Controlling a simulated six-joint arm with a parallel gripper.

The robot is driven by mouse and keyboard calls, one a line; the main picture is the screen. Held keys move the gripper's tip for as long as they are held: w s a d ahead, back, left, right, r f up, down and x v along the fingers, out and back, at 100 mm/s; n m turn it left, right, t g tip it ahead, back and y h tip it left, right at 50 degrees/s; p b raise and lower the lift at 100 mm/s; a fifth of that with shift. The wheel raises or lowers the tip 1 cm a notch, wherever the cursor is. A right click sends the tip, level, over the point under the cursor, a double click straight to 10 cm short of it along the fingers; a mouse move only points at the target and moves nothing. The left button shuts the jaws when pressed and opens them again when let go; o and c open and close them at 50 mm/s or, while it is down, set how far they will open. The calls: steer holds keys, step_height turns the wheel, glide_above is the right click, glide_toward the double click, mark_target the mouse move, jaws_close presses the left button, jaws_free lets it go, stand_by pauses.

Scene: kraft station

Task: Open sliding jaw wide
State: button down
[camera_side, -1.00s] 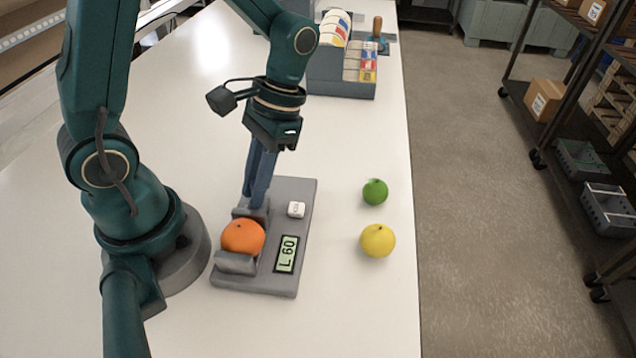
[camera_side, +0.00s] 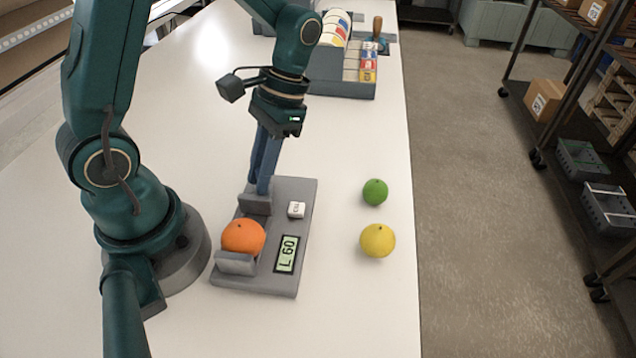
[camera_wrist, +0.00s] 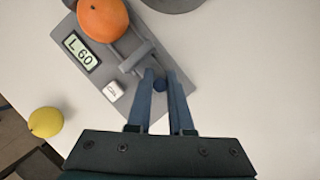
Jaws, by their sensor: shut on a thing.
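The grey gauge (camera_side: 292,215) lies on the white table, with an orange (camera_side: 243,237) in its cradle against the fixed jaw (camera_side: 236,264). The sliding jaw (camera_side: 255,204) stands apart from the orange, toward the far end, with a gap between them. My gripper (camera_side: 262,190) points down behind the sliding jaw. In the wrist view my gripper (camera_wrist: 163,82) is shut on a small round knob (camera_wrist: 160,85) of the sliding jaw (camera_wrist: 136,57). The display (camera_side: 286,254) reads "L 60". A white button (camera_side: 296,210) sits beside the jaw.
A green lime (camera_side: 375,192) and a yellow lemon (camera_side: 377,240) lie on the table right of the gauge. A grey holder (camera_side: 340,75) with coloured labels stands at the back. The table's right edge is beyond the fruit.

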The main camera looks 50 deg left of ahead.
steer(key=shift+w+a, duration=0.3)
steer(key=c, duration=1.1)
jaws_free()
steer(key=shift+r, duration=0.1)
steer(key=shift+v, duration=2.5)
steer(key=shift+s, duration=0.1)
